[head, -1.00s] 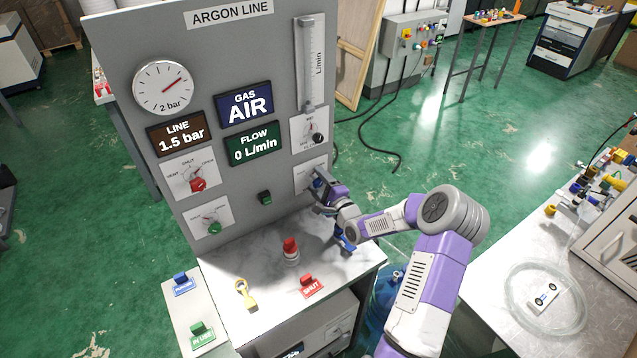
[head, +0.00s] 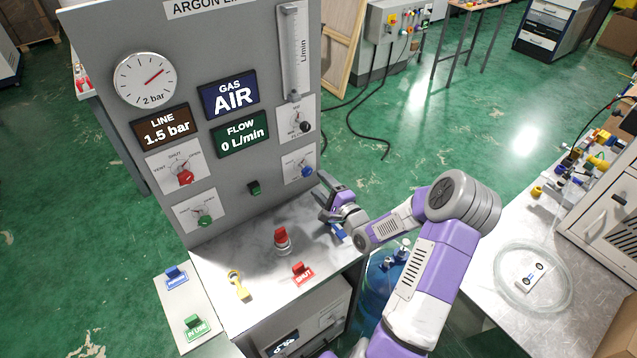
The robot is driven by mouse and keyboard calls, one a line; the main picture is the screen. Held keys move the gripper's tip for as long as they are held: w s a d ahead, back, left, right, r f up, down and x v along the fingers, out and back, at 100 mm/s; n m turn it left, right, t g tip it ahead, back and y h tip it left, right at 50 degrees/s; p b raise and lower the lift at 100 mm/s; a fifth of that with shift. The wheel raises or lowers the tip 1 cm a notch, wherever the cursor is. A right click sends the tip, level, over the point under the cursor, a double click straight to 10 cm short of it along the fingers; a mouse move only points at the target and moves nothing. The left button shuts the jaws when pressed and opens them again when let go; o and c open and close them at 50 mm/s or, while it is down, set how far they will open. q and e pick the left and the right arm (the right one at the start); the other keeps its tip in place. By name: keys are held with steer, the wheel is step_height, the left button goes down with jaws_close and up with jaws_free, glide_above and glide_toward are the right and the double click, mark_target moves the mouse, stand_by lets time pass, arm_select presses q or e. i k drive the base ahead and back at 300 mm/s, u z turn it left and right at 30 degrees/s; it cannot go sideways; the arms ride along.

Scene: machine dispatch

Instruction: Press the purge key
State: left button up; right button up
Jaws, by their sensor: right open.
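A small dark green key (head: 254,188) sits on the lower part of the grey panel (head: 225,170), left of a blue knob (head: 306,172); I cannot read any label on it, so I cannot confirm it is the purge key. My right gripper (head: 324,196) is open and empty, apart from the panel, below and right of the blue knob, over the right end of the counter. The panel displays read GAS AIR (head: 229,95), LINE 1.5 bar (head: 167,130) and FLOW 0 L/min (head: 239,134). My left gripper is out of view.
The counter (head: 225,262) holds a red-topped fitting (head: 282,241), a yellow tag (head: 238,285) and a red SHUT tag (head: 302,274). Red (head: 185,177), green (head: 205,221) and black (head: 305,127) knobs stick out of the panel. A blue bottle (head: 384,282) stands right of the counter.

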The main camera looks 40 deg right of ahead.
mark_target(256, 191)
steer(key=k, duration=1)
